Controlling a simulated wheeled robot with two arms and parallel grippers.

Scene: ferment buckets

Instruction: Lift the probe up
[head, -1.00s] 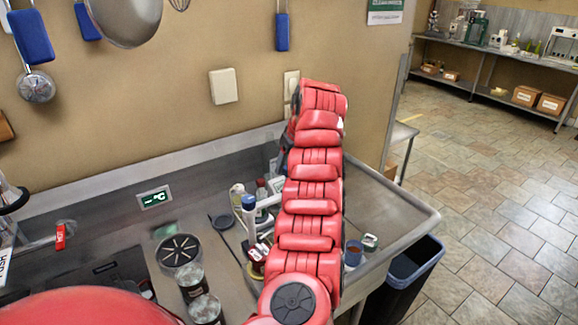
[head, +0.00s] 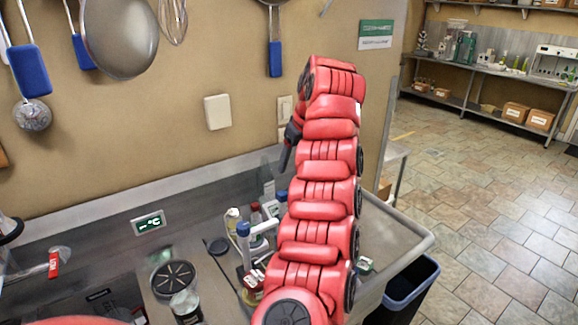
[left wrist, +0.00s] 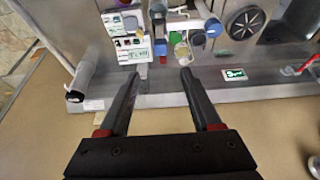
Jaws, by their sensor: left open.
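A blue-capped upright piece (head: 244,232) on a white arm stands on the steel counter (head: 215,272); it looks like the probe, but I cannot tell for sure. In the left wrist view its blue cap (left wrist: 213,27) is at the top, beyond the fingers. A white meter with a small screen (left wrist: 131,48) sits beside it. My left gripper (left wrist: 160,74) is open and empty, above the counter near the wall. In the head view, only a dark part of the left gripper (head: 287,150) shows past my red arm. My right gripper is not in view.
Small bottles (head: 233,217) crowd the counter around the blue-capped piece. A dark round slotted lid (head: 173,279) and a jar (head: 186,305) stand left. A bin (head: 410,285) stands right of the counter.

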